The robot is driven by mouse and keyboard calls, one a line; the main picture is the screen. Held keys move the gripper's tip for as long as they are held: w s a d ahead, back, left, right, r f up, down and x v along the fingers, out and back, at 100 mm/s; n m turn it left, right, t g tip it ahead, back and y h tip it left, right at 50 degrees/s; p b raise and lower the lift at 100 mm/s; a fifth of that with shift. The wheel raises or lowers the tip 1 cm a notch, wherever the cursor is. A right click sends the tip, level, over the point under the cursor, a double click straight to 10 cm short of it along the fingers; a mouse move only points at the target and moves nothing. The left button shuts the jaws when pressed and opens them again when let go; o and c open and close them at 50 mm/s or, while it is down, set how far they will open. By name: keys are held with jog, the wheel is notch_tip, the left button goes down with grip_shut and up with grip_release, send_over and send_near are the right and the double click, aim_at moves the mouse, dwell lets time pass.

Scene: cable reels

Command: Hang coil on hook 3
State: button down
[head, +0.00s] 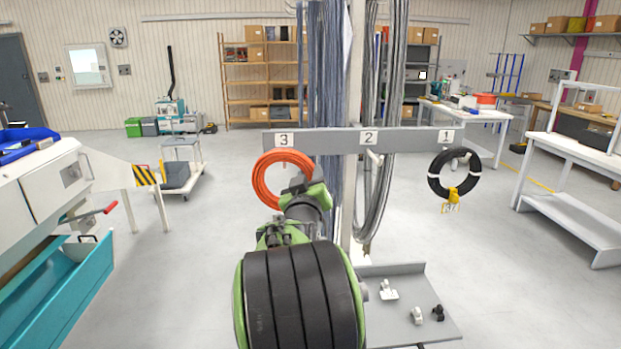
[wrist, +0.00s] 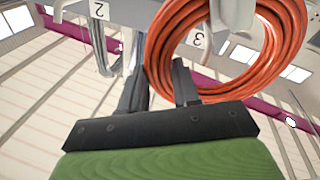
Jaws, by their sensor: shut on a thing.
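The orange coil (head: 262,181) is upright just below the number 3 label (head: 284,140) on the grey rail. My gripper (head: 303,186) is at the coil's right side. In the wrist view the gripper (wrist: 160,70) has its two dark fingers on either side of the coil's strand (wrist: 160,52), shut on it. The coil's open middle faces the rail, and the label 3 (wrist: 198,38) shows upside down through it. Part of pale hook 3 (head: 284,164) shows inside the ring in the head view. I cannot tell whether the coil rests on the hook.
Hook 2 (head: 374,158) holds long grey cables beside the post. A black coil (head: 434,182) with a yellow tag hangs on hook 1. A grey tray (head: 400,320) with small parts lies low right. A white machine (head: 40,185) stands left; open floor lies between.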

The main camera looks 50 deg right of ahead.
jog(key=w+d+f+p, duration=0.2)
jog(key=w+d, duration=0.3)
jog(key=d, duration=0.1)
jog(key=shift+w+d+f, duration=0.3)
jog(key=shift+w+f, duration=0.1)
dwell(0.4)
jog(key=shift+c, duration=0.5)
grip_release()
jog(key=shift+a, duration=0.1)
dwell(0.4)
jog(key=s+d+r+b+v, duration=0.1)
jog(key=s+b+v, duration=0.1)
jog(key=b+v, duration=0.4)
jog(key=v, duration=0.4)
jog(key=shift+a+r+b, duration=0.15)
jog(key=shift+a+b, duration=0.15)
